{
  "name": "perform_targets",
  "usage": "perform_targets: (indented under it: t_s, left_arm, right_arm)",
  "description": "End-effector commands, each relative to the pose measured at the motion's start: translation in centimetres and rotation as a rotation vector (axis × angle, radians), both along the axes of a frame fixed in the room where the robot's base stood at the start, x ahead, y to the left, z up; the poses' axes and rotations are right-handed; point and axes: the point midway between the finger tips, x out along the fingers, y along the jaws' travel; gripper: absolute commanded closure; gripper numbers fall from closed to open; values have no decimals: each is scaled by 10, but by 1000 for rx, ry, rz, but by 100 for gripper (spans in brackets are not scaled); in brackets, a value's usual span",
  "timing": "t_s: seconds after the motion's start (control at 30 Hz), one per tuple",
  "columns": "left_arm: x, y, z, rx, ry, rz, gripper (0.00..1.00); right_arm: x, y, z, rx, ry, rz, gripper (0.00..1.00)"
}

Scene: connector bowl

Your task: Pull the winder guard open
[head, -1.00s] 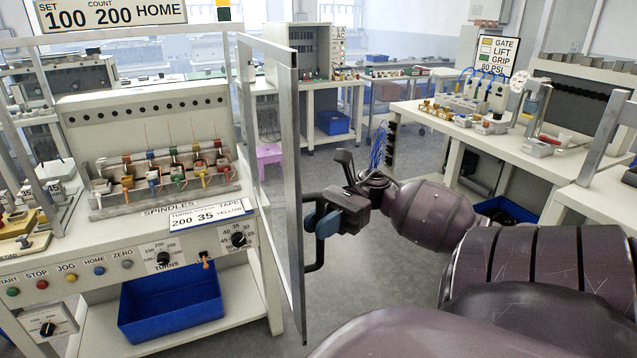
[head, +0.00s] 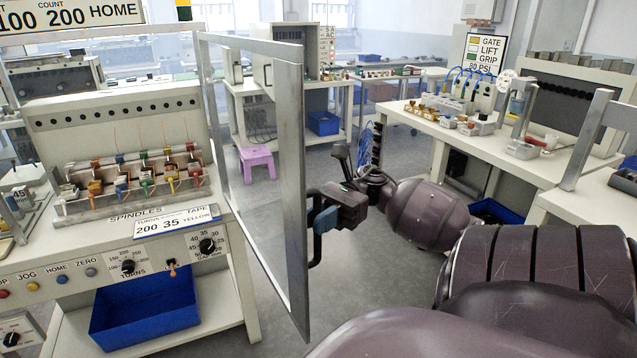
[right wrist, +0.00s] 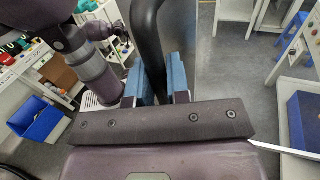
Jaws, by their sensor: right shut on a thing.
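The winder guard (head: 290,190) is a clear panel in a grey metal frame. In the head view it stands swung out from the winder (head: 120,130), at an angle, with its free edge toward me. Its black handle (head: 316,240) is on the right side of that edge. My right gripper (head: 325,218) has its blue-padded fingers shut on the handle. In the right wrist view the black handle (right wrist: 150,40) runs between the blue pads.
The winder's spindles carry several coloured coils (head: 145,178). A blue bin (head: 145,305) sits on its lower shelf. A pink stool (head: 257,161) stands on the floor behind the guard. A white bench (head: 450,135) with connectors stands at the right. Grey floor between is clear.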

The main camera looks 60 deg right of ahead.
Motion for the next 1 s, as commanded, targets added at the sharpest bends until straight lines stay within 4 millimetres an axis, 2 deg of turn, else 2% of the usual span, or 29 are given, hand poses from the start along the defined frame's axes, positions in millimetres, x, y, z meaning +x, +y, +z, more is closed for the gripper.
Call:
perform_targets:
  t_s: [0.67,0.7,0.83,1.0]
  left_arm:
    - [3,0,2,1,-6,-1,100]
    - [3,0,2,1,-6,-1,100]
    - [2,0,2,0,-5,0,100]
    - [0,0,1,1,-1,1,100]
  right_arm:
    - [1,-1,1,1,-1,-1,100]
    - [1,-1,1,1,-1,-1,80]
    - [1,-1,1,0,-1,-1,60]
    - [1,-1,0,0,0,0,59]
